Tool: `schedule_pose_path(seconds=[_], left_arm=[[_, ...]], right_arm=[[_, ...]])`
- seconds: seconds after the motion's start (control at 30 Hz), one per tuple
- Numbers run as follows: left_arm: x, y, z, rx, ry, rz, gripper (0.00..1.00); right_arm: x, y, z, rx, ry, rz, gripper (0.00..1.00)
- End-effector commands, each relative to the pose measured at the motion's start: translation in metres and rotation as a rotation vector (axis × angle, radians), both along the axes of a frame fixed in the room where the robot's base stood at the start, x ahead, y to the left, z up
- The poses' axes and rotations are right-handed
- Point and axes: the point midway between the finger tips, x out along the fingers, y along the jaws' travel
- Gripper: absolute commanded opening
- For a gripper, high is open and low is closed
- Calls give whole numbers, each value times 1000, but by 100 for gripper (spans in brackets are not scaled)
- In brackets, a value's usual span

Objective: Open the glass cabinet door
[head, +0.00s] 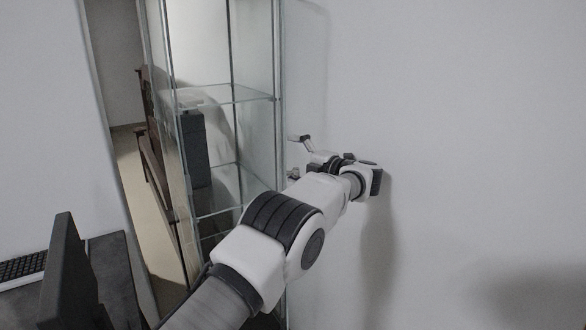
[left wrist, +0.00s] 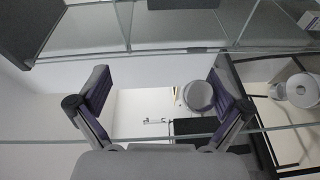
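The glass cabinet (head: 278,60) stands left of centre in the head view, a tall metal-edged case with clear panes and glass shelves (head: 225,96). Which pane is the door, and whether it stands ajar, I cannot tell. My left gripper (head: 297,157) is open, its two fingers apart, just right of the cabinet's right upright. I see nothing between the fingers. In the left wrist view the gripper (left wrist: 160,85) is spread wide, and glass edges (left wrist: 130,55) cross above and behind the fingers. Contact with the glass is not visible. My right gripper is out of view.
A plain white wall (head: 450,110) fills the right side, close to my left wrist. A dark box (head: 195,148) shows at the cabinet's shelves. A dark desk (head: 112,270) with a keyboard (head: 22,267) is at lower left. Brown wooden furniture (head: 155,165) is behind the left pane.

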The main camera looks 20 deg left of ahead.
Motion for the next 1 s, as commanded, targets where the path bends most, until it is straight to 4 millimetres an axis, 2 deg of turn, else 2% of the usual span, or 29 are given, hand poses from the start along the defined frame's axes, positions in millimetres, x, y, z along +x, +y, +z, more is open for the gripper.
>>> schedule_pose_path(seconds=[0.03,0.13,0.27,0.3,0.47,1.0], left_arm=[[-1,0,61,25,-80,-6,73],[-1,0,65,24,-79,-6,73],[-1,0,65,24,-79,-6,73],[1,0,12,3,0,-1,72],[0,-7,12,4,0,-2,67],[-14,-53,11,7,-1,-5,55]], right_arm=[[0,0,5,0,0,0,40],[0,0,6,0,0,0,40],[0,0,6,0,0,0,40],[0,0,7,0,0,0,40],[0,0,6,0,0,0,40],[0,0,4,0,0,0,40]])
